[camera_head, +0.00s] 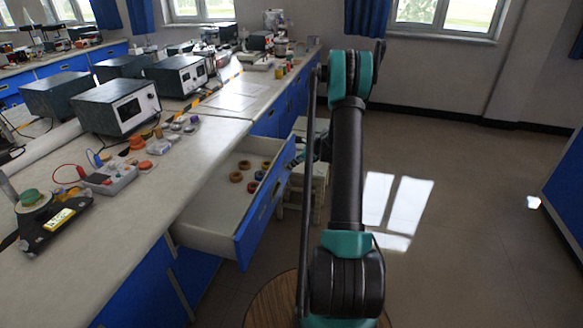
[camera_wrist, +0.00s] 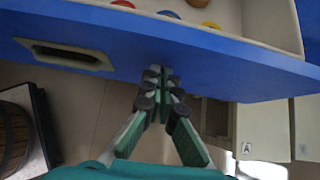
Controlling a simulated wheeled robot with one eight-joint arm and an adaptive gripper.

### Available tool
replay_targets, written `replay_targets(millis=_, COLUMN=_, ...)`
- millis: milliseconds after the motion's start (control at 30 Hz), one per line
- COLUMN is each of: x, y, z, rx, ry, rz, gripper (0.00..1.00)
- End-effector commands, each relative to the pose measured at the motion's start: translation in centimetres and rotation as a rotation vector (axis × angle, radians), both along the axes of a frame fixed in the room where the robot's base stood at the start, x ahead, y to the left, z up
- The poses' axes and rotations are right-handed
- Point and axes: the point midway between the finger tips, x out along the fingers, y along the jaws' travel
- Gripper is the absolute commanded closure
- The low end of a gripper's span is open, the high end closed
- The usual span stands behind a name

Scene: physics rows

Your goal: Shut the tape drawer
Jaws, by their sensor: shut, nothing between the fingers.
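The tape drawer (camera_head: 208,222) is pulled out from under the bench, with several rings of tape (camera_head: 250,186) lying inside. Its blue front panel (camera_head: 262,212) faces right in the head view and crosses the top of the wrist view (camera_wrist: 215,62). A recessed handle slot (camera_wrist: 66,54) is in the panel, left of my gripper in the wrist view. My gripper (camera_wrist: 158,72) is shut and empty, with its fingertips at the lower part of the blue panel. I cannot tell whether they touch it. In the head view my arm mostly hides the gripper.
The bench top (camera_head: 135,190) holds boxy instruments (camera_head: 118,106) and small parts. A wooden stool (camera_head: 312,180) stands beyond the drawer on the right. A pale cabinet (camera_wrist: 262,130) marked A shows in the wrist view. Open floor (camera_head: 470,215) lies to the right.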

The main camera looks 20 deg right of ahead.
Motion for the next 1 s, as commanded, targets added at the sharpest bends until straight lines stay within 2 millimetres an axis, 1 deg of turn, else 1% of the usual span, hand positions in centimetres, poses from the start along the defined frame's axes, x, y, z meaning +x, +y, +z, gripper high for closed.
replay_targets(millis=167, x=0.1, y=0.2, z=0.0, rx=0.000, ry=-0.001, rz=0.001, gripper=1.00)
replay_targets(millis=267, x=0.4, y=0.8, z=0.0, rx=0.000, ry=0.000, rz=0.001, gripper=1.00)
replay_targets(millis=367, x=1.0, y=1.9, z=0.0, rx=0.000, ry=0.000, rz=0.004, gripper=1.00)
replay_targets(millis=467, x=1.9, y=3.5, z=0.0, rx=0.001, ry=-0.001, rz=0.004, gripper=1.00)
replay_targets(millis=567, x=3.1, y=5.6, z=0.0, rx=0.001, ry=-0.001, rz=0.006, gripper=1.00)
replay_targets(millis=1000, x=9.1, y=16.0, z=0.0, rx=0.001, ry=-0.001, rz=0.005, gripper=1.00)
